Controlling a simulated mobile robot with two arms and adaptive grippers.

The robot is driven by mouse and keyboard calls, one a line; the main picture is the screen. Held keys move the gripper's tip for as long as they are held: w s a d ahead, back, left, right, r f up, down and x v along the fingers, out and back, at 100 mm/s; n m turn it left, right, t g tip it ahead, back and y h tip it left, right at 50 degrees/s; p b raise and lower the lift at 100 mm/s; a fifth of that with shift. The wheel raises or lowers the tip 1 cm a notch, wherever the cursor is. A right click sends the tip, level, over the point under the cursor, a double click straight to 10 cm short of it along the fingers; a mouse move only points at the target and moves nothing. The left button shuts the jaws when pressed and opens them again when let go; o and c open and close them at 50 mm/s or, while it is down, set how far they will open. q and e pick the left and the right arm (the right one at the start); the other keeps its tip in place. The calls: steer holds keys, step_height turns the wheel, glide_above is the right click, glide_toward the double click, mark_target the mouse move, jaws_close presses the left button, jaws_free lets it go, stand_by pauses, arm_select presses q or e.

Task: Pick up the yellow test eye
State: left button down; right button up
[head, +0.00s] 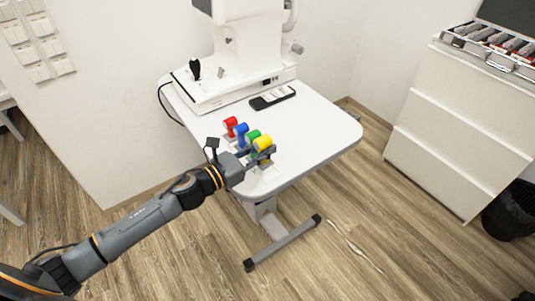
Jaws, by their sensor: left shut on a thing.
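The yellow test eye (262,143) is at the near end of a row of coloured test eyes on the white table, close to its front left edge. My left gripper (262,155) reaches in from the lower left and is shut on the yellow test eye, its fingers hiding the lower part. I cannot tell whether the eye is lifted off its stand. The green test eye (252,135), blue test eye (241,129) and red test eye (230,123) stand just behind it. My right gripper is not in view.
A white eye instrument (245,60) stands at the back of the table (325,130), with a dark remote-like device (272,97) before it. The table's right side is clear. A white drawer cabinet (455,120) with an open case (495,42) stands at right, beside a black bin (510,212).

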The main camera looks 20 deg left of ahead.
arm_select(q)
steer(key=s+a+r+b, duration=0.1)
steer(key=s+a+r, duration=0.2)
steer(key=s+r, duration=0.4)
steer(key=s, duration=0.4)
steer(key=shift+s+a+r, duration=0.25)
steer(key=shift+a+r, duration=0.1)
steer(key=shift+r, duration=0.05)
